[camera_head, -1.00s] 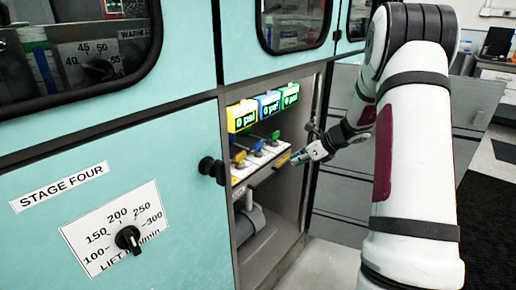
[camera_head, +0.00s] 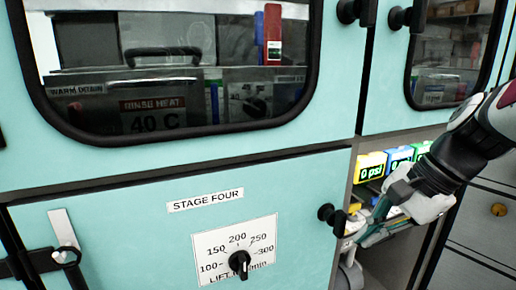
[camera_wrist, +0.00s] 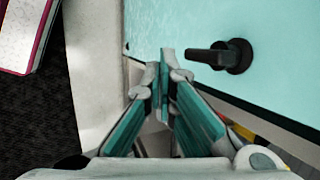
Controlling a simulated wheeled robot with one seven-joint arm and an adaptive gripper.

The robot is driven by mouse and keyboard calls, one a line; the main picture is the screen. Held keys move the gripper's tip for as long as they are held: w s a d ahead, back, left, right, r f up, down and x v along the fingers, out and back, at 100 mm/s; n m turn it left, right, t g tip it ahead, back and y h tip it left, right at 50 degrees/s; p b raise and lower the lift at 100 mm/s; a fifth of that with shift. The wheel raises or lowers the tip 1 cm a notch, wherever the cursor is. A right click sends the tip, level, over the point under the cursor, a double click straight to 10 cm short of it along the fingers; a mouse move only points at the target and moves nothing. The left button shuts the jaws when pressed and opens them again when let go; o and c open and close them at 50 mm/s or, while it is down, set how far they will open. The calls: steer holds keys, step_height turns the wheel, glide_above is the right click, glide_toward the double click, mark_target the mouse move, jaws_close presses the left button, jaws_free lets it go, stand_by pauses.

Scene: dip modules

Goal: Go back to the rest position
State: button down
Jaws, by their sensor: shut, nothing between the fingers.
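My gripper (camera_head: 364,238) is at the right in the head view, in front of the open bay with the pressure displays. It also shows in the wrist view (camera_wrist: 165,58), where its teal fingers are shut with nothing between them. A black door knob (camera_wrist: 222,56) is right of the fingertips in the wrist view, apart from them. The same knob (camera_head: 331,214) is left of the gripper in the head view. The yellow display (camera_head: 370,167) reads 0 psi; blue (camera_head: 399,158) and green (camera_head: 422,150) displays stand beside it, partly hidden by my wrist.
The teal panel marked STAGE FOUR (camera_head: 100,230) carries a lift dial (camera_head: 240,262). Above it is a windowed door (camera_head: 180,140), and more black knobs (camera_head: 405,17) stick out at the top. A latch (camera_head: 66,250) is at the lower left.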

steer(key=s+f+n+g+h, duration=0.2)
steer(key=s+n+h, duration=0.3)
steer(key=s+n, duration=1.25)
steer(key=s+r+m+t+p, duration=0.1)
steer(key=s+r+m+p, duration=0.1)
steer(key=r+p, duration=0.8)
steer(key=s+r+m+t+p, duration=0.2)
steer(key=s+r+m+p, duration=0.1)
steer(key=r+p, duration=0.7)
step_height(320, 180, up, 3)
steer(key=shift+s+a+t+p, duration=0.25)
steer(key=shift+t+p, duration=0.05)
steer(key=shift+p, duration=0.05)
